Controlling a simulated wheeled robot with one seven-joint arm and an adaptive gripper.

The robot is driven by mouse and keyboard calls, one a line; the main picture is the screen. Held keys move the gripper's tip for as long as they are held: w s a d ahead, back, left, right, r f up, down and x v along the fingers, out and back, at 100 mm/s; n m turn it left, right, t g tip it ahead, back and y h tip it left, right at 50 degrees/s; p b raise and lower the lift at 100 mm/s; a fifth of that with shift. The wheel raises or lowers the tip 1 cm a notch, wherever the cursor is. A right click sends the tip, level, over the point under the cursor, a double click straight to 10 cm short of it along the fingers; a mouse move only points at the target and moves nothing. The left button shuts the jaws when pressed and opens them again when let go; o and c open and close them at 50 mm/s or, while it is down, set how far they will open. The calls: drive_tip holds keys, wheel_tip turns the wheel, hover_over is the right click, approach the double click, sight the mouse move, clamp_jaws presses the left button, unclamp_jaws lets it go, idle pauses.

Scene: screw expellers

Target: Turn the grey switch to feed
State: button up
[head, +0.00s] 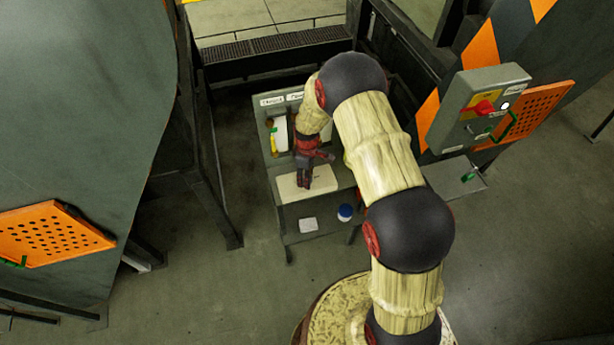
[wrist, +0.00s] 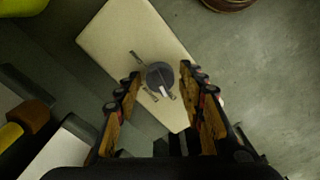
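The grey switch (wrist: 160,75) is a round dark-grey knob on a cream box (wrist: 118,40). Small label plates sit around it, too small to read, and a pale bar shows at its lower edge. I cannot tell which setting it is on. The cream box also shows in the head view (head: 322,184), where my gripper hides the switch. My gripper (wrist: 161,71) is open, with one finger on each side of the knob in the wrist view. I cannot tell whether the fingers touch it. In the head view my gripper (head: 306,180) points down over the box.
The box is on a grey stand (head: 290,240) with a white card (head: 308,225) and a blue-and-white round item (head: 345,212). A grey control box (head: 465,130) with a red switch (head: 484,107) stands right. Orange perforated panels (head: 50,235) and dark frames flank the stand.

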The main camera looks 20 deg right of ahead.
drive_tip(key=c, duration=0.9)
drive_tip(key=shift+m, duration=0.3)
drive_tip(key=m+b, duration=0.2)
drive_tip(key=shift+f+m+b, duration=0.1)
drive_tip(key=shift+m+b, duration=0.2)
drive_tip(key=shift+m, duration=0.1)
drive_tip(key=m+b, duration=0.2)
drive_tip(key=m, duration=0.2)
drive_tip(key=m+b, duration=0.3)
drive_tip(key=m, duration=0.3)
drive_tip(key=shift+m, duration=0.4)
drive_tip(key=m+b, duration=0.1)
drive_tip(key=m, duration=0.4)
drive_tip(key=shift+m+b, duration=0.3)
drive_tip(key=shift+w, duration=0.1)
drive_tip(key=o, duration=1.2)
drive_tip(key=shift+c, duration=0.2)
